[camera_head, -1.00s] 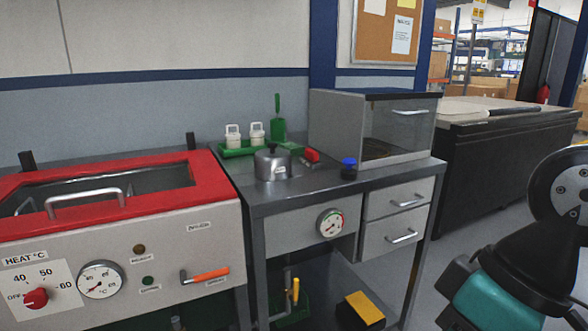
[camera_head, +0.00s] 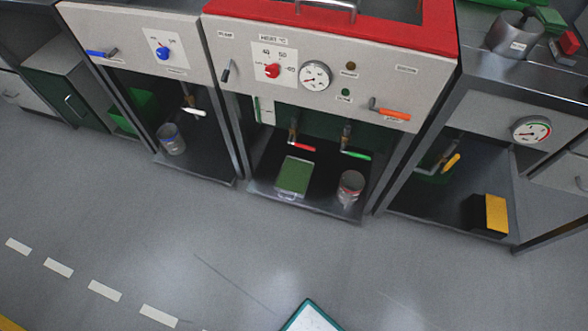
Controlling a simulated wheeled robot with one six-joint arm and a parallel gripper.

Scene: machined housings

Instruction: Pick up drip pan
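A shallow rectangular pan (camera_head: 293,176) with a green inside and a pale rim lies on the low dark shelf under the red-topped heating unit. It looks like the drip pan, though no label confirms this. A metal handle shows at its front edge. It sits below a red-handled valve (camera_head: 302,148). My gripper is not in view, so its state and its distance from the pan are hidden.
A metal can (camera_head: 350,187) stands right of the pan, below a green-handled valve (camera_head: 356,155). The unit's legs flank the shelf. A yellow-and-black block (camera_head: 490,214) lies under the right bench, and a container (camera_head: 171,139) under the left unit. The grey floor (camera_head: 200,230) in front is clear.

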